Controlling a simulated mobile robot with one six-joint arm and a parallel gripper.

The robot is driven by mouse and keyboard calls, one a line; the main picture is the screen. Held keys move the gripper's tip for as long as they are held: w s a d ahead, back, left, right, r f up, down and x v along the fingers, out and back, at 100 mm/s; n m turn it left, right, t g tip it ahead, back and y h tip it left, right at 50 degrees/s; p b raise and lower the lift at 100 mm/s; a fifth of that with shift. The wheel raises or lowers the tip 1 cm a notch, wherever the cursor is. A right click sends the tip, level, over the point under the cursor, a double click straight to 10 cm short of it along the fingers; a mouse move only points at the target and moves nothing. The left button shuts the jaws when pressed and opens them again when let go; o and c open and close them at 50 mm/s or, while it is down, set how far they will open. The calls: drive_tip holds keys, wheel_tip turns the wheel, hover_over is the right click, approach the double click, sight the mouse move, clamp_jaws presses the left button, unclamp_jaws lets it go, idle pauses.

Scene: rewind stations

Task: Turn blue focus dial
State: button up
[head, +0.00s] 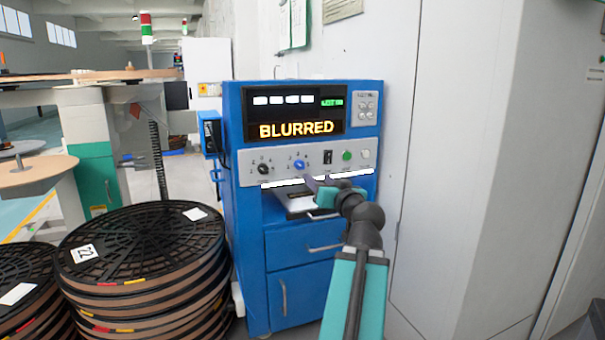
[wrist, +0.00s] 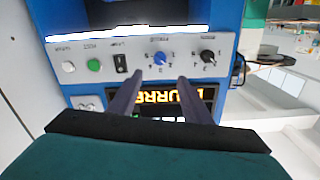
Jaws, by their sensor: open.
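The blue focus dial (head: 299,164) sits on the grey control panel (head: 332,156) of a blue cabinet. In the wrist view, which is turned upside down, the blue dial (wrist: 160,58) shows just beyond my two fingertips. My gripper (wrist: 161,79) is open and empty, one finger to each side of the dial's line. In the head view my gripper (head: 309,181) is just below and right of the dial. A gap shows between fingers and dial in the wrist view; its depth is unclear. The display (head: 295,115) reads "BLURRED".
A black dial (head: 263,169) is left of the blue one. A black switch (head: 327,157), a green button (head: 347,155) and a white button (head: 366,154) are to its right. Stacked black reels (head: 140,245) stand left of the cabinet; a pale wall (head: 460,150) is right.

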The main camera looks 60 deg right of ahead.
sight(301, 166)
drive_tip(key=shift+w+d+p, duration=0.15)
drive_tip(key=shift+p, duration=0.15)
drive_tip(key=p+x, duration=0.2)
drive_tip(key=p, duration=0.1)
drive_tip(key=shift+w+d+r, duration=0.15)
drive_tip(key=shift+w+d, duration=0.05)
drive_tip(key=shift+w, duration=0.1)
drive_tip(key=w+p, duration=0.1)
drive_tip(key=p, duration=0.4)
drive_tip(key=shift+d, duration=0.3)
drive_tip(key=w+p, duration=0.1)
drive_tip(key=p, duration=0.6)
drive_tip(key=shift+d, duration=0.4)
drive_tip(key=shift+f+p+x, duration=0.2)
drive_tip(key=shift+p+x, duration=0.1)
drive_tip(key=shift+x, duration=3.85)
